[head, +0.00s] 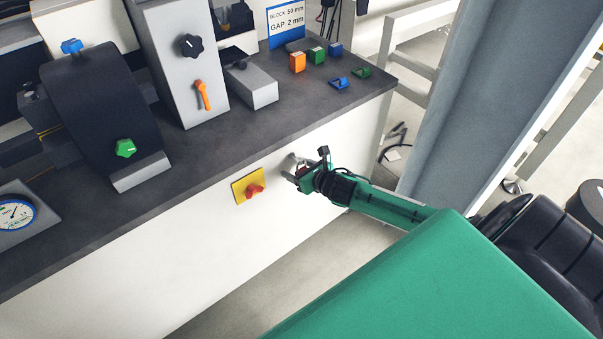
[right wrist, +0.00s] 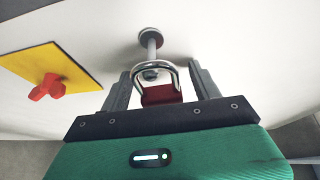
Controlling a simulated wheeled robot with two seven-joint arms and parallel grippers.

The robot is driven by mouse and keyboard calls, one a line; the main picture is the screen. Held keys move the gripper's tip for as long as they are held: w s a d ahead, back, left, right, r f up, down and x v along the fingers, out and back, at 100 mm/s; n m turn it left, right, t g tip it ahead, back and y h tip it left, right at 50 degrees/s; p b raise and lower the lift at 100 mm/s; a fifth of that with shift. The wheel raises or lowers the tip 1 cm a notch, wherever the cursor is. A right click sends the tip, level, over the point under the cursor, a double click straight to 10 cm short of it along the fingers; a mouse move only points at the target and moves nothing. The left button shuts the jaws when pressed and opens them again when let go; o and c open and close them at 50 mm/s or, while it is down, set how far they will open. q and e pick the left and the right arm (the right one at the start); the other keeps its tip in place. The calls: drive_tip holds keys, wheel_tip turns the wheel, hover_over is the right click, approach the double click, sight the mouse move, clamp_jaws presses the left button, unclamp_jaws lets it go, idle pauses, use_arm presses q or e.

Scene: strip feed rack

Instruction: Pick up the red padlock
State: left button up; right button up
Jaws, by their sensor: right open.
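The red padlock (right wrist: 161,94) hangs by its silver shackle from a metal peg (right wrist: 151,42) on the white cabinet front. In the right wrist view its red body sits between the two fingers of my right gripper (right wrist: 157,88), and its lower part is hidden behind the gripper's dark bar. The fingers are open, one on each side of the padlock, with no clear grip on it. In the head view my right gripper (head: 298,175) is at the cabinet front, and only a small red part of the padlock (head: 302,171) shows there. My left gripper is not in view.
A yellow plate with a red rotary switch (head: 254,189) is on the cabinet front, left of the padlock. The dark worktop (head: 228,133) above carries machine parts, small coloured blocks (head: 297,62) and a sign (head: 286,24). A grey post (head: 465,85) stands to the right.

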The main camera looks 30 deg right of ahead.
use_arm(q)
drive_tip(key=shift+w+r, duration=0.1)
use_arm(e)
drive_tip(key=shift+c, duration=0.4)
drive_tip(key=c, duration=1.1)
drive_tip(key=shift+r, duration=0.15)
drive_tip(key=shift+r, duration=0.55)
drive_tip(key=shift+s, duration=0.35)
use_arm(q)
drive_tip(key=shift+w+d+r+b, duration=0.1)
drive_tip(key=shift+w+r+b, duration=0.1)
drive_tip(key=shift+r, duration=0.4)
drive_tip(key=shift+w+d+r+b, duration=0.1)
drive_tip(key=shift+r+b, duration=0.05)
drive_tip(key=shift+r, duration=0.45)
use_arm(e)
drive_tip(key=s+d, duration=0.2)
drive_tip(key=s, duration=1.5)
drive_tip(key=shift+d, duration=0.25)
